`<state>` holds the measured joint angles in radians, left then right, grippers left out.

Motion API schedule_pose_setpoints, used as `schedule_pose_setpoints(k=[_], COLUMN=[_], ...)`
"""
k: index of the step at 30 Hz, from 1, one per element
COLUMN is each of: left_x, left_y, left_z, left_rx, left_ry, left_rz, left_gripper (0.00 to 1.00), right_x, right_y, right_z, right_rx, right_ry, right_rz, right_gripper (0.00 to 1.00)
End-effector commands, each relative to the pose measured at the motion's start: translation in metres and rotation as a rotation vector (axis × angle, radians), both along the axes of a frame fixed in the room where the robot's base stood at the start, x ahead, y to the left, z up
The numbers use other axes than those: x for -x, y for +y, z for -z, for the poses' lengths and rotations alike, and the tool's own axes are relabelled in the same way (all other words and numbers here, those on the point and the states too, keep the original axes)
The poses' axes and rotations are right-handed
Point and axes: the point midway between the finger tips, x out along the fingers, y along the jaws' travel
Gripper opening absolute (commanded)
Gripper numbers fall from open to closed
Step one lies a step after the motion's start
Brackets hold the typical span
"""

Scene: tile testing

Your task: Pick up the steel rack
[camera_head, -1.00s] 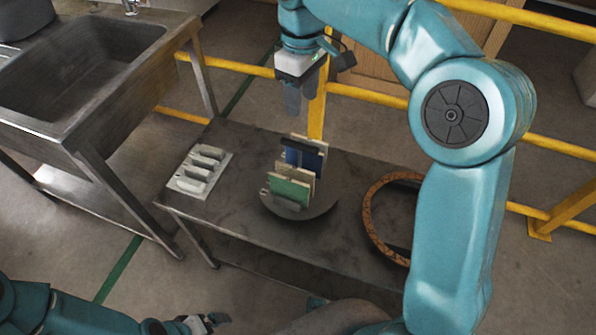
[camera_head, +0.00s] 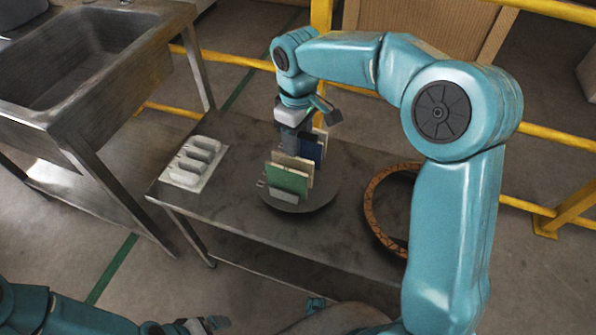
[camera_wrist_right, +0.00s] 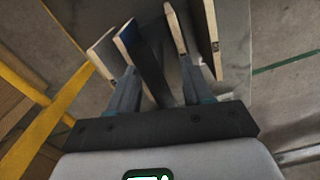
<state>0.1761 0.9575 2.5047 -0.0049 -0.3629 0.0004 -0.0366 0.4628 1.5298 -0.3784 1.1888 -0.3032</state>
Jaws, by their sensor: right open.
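Several upright tiles, one green (camera_head: 287,179) and one blue (camera_head: 311,148), stand in a row on a round dark plate (camera_head: 325,190) on the table. The grey steel rack (camera_head: 284,195) shows only as a low piece at their front; the tiles hide most of it. My right gripper (camera_head: 291,148) points down at the tile row, open. In the right wrist view its fingers (camera_wrist_right: 160,85) straddle the middle of the row, with the blue tile (camera_wrist_right: 142,60) reaching between them. I see no firm grip. My left gripper (camera_head: 207,324) is low at the bottom edge, far from the row; its opening is unclear.
A pale block with several raised ridges (camera_head: 195,163) lies left on the dark table (camera_head: 235,220). A brown ring (camera_head: 373,212) lies at the table's right, partly behind my right arm. A steel sink (camera_head: 90,70) stands left; yellow rails (camera_head: 230,60) run behind.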

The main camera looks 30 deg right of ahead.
Motion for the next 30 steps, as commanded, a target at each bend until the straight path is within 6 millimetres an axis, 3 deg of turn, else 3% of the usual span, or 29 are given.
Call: schedule_pose_setpoints(k=[7,8,12,30], left_x=[0.0,0.0,0.0,0.0], left_y=[0.0,0.0,0.0,0.0], left_z=[0.0003,0.0003,0.0004,0.0003], left_rx=[0.0,0.0,0.0,0.0], left_ry=[0.0,0.0,0.0,0.0], left_rz=[0.0,0.0,0.0,0.0], left_gripper=[1.0,1.0,1.0,1.0], right_x=[-0.0002,-0.0002,-0.0001,-0.0004], right_y=[-0.0004,-0.0004,-0.0003,-0.0006], right_z=[0.0025,0.0024,0.0023,0.0019], right_rx=[0.0,0.0,0.0,0.0], right_ry=[0.0,0.0,-0.001,-0.001], right_rz=[0.0,0.0,0.001,0.001], right_gripper=[0.5,0.43,0.0,0.0])
